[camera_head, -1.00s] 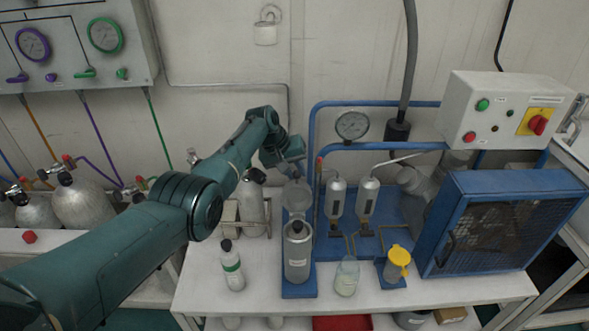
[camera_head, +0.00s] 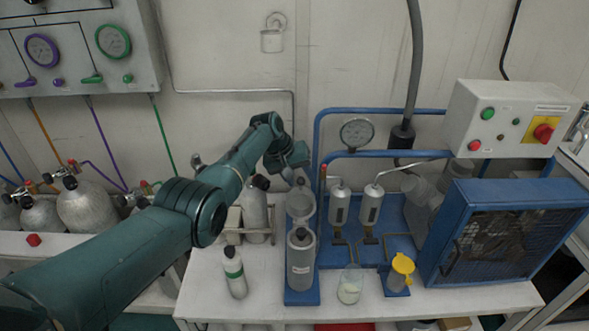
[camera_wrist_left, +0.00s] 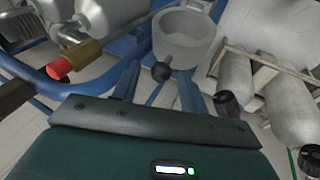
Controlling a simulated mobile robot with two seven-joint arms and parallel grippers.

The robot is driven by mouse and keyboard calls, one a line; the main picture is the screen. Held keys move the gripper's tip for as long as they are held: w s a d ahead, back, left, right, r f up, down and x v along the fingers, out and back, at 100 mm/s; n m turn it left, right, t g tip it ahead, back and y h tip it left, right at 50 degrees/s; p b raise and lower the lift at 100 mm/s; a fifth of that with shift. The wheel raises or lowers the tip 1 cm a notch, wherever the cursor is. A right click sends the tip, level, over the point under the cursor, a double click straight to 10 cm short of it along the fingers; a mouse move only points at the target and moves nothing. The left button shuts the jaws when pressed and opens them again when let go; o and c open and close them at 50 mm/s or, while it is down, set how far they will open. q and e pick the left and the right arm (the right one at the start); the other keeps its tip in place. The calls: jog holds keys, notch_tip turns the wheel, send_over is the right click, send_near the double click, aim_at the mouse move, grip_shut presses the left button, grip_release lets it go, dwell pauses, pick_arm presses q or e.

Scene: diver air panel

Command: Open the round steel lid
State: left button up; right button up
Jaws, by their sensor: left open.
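The round steel lid (camera_head: 300,204) is a pale round piece on the blue stand, behind an upright grey cylinder. In the left wrist view the round steel lid (camera_wrist_left: 185,30) shows a circular rim, with a black ball knob (camera_wrist_left: 162,72) sticking out on the side near my gripper. The right gripper is out of view.
The grey cylinder (camera_head: 300,265) stands in front of the lid. Blue pipes (camera_head: 375,111) and a gauge (camera_head: 357,133) are to the right. A yellow-topped cup (camera_head: 402,268) stands front right.

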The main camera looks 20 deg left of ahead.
pick_arm(q)
jog(key=p+v, duration=0.2)
jog(key=v, duration=1.1)
jog(key=s+f+m+y, duration=0.2)
jog(key=s+f+y, duration=0.1)
jog(key=s+f, duration=1.45)
jog(key=s+r+m, duration=0.3)
jog(key=s, duration=2)
jog(key=w+d+f+t+h, duration=0.2)
jog(key=w+d+f+t, duration=0.3)
jog(key=d+f+t, duration=0.1)
jog(key=shift+w+d+f+m+t, duration=0.15)
jog(key=shift+d+f+m+t, duration=0.25)
jog(key=shift+f, duration=0.3)
